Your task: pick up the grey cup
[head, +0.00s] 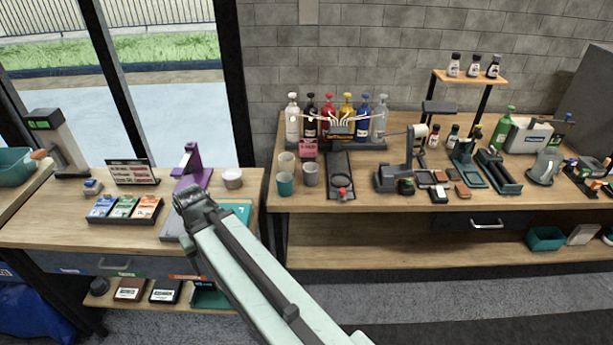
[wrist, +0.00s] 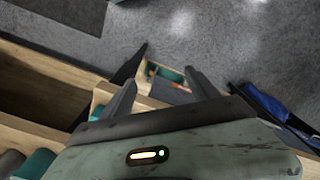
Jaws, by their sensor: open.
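The grey cup (head: 310,174) stands upright on the wooden bench in the head view, at its left end. A teal cup (head: 285,185) and a pale cup (head: 287,162) stand close to its left. In the wrist view my gripper (wrist: 160,78) is open, with its two dark fingers apart and nothing between them. It points down past the counter edge toward the floor and a low shelf, and no grey cup shows there. In the head view my arm reaches up over the left counter, left of the grey cup; the fingers cannot be made out there.
A dark tray (head: 341,184) lies right of the grey cup, and several coloured bottles stand behind. The left counter holds a purple stand (head: 192,170), a white cup (head: 232,178) and a card tray (head: 125,208). A gap separates the two counters. A blue bag (wrist: 265,105) lies low.

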